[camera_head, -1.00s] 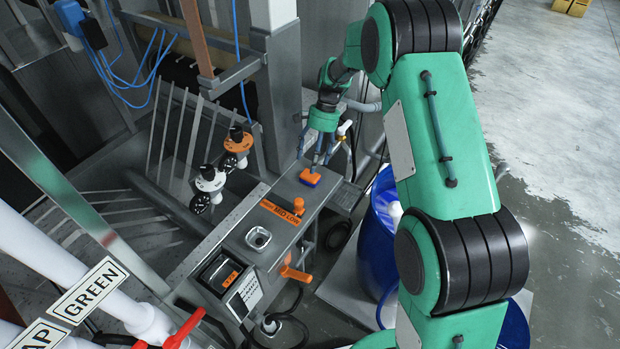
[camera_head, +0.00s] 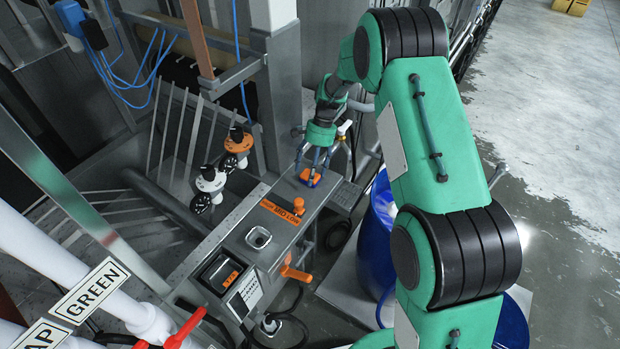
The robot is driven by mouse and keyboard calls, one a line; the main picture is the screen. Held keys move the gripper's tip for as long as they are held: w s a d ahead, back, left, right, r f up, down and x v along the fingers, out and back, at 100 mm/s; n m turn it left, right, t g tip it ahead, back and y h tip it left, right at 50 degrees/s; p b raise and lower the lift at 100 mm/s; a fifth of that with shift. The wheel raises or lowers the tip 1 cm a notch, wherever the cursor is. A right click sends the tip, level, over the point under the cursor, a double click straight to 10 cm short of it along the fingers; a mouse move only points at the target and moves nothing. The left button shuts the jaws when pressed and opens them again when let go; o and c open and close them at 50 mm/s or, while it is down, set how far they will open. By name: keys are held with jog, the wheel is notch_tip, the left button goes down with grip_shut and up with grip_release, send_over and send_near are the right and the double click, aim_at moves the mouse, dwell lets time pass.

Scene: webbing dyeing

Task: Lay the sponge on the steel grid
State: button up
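The sponge (camera_head: 309,178), orange on top with a blue edge, lies on the far end of a grey steel machine top. My gripper (camera_head: 313,168) points down right over it. Its fingers look spread around the sponge, and part of the sponge is hidden behind them. Whether they touch it is too small to tell. Parallel steel bars (camera_head: 183,143) stand at the left, behind the machine. A small grey plate (camera_head: 347,196) juts out right of the sponge. I cannot tell for sure which is the steel grid.
Two valves, one orange (camera_head: 238,143) and one white (camera_head: 210,181), stand left of the machine top (camera_head: 236,226). A blue drum (camera_head: 378,235) stands at the right. White pipes (camera_head: 62,253) cross the lower left.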

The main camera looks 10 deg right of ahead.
jog(key=c, duration=1.2)
jog(key=shift+r, duration=0.15)
jog(key=shift+r, duration=0.5)
jog(key=shift+s+r, duration=0.2)
jog(key=shift+r, duration=0.4)
jog(key=shift+s+r, duration=0.15)
jog(key=shift+r, duration=0.4)
jog(key=s+d+r+b, duration=0.1)
jog(key=s, duration=1.4)
jog(key=shift+s+r, duration=0.15)
jog(key=shift+r, duration=0.1)
jog(key=shift+d, duration=0.1)
